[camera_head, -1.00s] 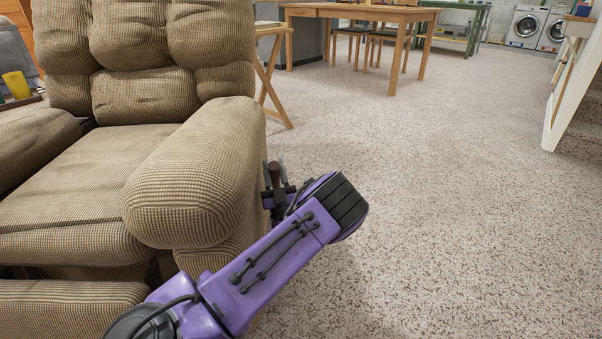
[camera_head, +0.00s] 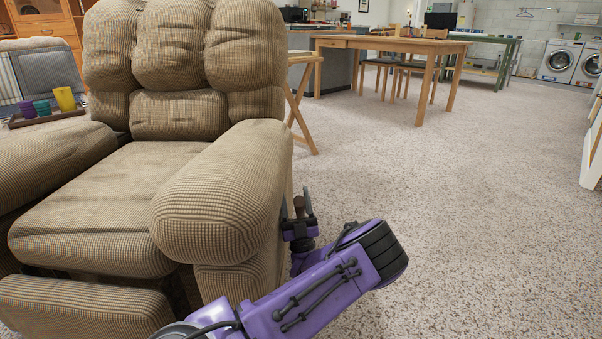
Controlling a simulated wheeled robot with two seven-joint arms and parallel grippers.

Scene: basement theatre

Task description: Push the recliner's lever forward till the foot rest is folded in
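The tan corduroy recliner (camera_head: 155,195) fills the left of the view. Its foot rest (camera_head: 80,308) shows at the bottom left, standing out in front of and below the seat, with a dark gap behind it. The brown end of the lever (camera_head: 299,206) shows beside the outer side of the armrest on the right. My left gripper (camera_head: 300,204), on a purple arm, is at the lever, with its dark fingers close on both sides of it; it looks shut on it. The lever's lower part is hidden. My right gripper is not in view.
A tray (camera_head: 45,117) with cups stands left of the recliner. A folding wooden stand (camera_head: 303,105) is behind the armrest. A wooden table (camera_head: 395,45) with chairs and washing machines (camera_head: 560,62) are farther back. The speckled floor (camera_head: 480,200) on the right is clear.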

